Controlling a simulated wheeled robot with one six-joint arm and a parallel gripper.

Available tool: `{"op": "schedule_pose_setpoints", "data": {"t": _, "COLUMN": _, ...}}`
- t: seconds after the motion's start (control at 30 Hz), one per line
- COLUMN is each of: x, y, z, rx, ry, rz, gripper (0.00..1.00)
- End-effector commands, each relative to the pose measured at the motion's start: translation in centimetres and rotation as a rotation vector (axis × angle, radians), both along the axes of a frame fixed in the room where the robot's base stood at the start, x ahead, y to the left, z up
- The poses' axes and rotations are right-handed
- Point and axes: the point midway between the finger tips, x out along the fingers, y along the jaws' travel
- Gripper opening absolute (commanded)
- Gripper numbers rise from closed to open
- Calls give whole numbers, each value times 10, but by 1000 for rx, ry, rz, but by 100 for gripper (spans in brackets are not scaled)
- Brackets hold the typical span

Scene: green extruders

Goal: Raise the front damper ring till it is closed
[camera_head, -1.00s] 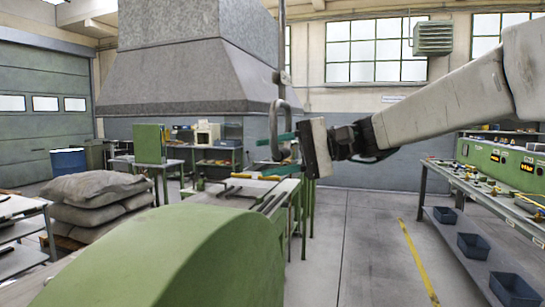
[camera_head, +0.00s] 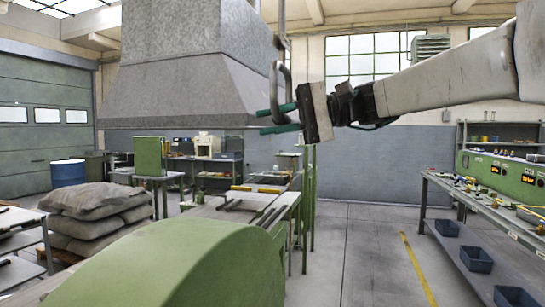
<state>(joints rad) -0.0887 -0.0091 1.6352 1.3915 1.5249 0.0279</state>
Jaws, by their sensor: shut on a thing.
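The damper ring (camera_head: 274,88) is a long grey metal loop. It hangs upright from a thin rod (camera_head: 282,18) in front of the right side of the big grey hood (camera_head: 190,88). My gripper (camera_head: 268,120) comes in from the right with its two teal fingers shut on the lower part of the ring. The fingers hide part of the ring's bottom end. The ring is level with the hood's sloping lower part, above its bottom edge. The damper itself is not visible.
A green rounded machine cover (camera_head: 170,270) fills the lower foreground, with a green-legged table (camera_head: 240,207) behind it. Stacked sacks (camera_head: 95,212) lie at left. A workbench (camera_head: 490,205) with blue bins stands at right. The floor between is open.

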Motion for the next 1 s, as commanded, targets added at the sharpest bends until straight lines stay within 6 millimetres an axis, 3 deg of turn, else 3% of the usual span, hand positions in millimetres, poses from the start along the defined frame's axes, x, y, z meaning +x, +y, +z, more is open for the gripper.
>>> {"op": "schedule_pose_setpoints", "data": {"t": 0.03, "x": 1, "y": 0, "z": 13, "rx": 2, "ry": -6, "rz": -2, "gripper": 0}}
{"op": "schedule_pose_setpoints", "data": {"t": 0.17, "x": 0, "y": 0, "z": 29, "rx": 2, "ry": -5, "rz": -3, "gripper": 0}}
{"op": "schedule_pose_setpoints", "data": {"t": 0.5, "x": 0, "y": 0, "z": 35, "rx": 6, "ry": -7, "rz": -4, "gripper": 0}}
{"op": "schedule_pose_setpoints", "data": {"t": 0.53, "x": 0, "y": 0, "z": 35, "rx": 7, "ry": -7, "rz": -5, "gripper": 26}}
{"op": "schedule_pose_setpoints", "data": {"t": 0.6, "x": 0, "y": 0, "z": 34, "rx": 6, "ry": -7, "rz": -4, "gripper": 42}}
{"op": "schedule_pose_setpoints", "data": {"t": 0.87, "x": 0, "y": 0, "z": 32, "rx": 2, "ry": -2, "rz": -3, "gripper": 42}}
{"op": "schedule_pose_setpoints", "data": {"t": 1.0, "x": 1, "y": -11, "z": 33, "rx": 2, "ry": -2, "rz": -4, "gripper": 42}}
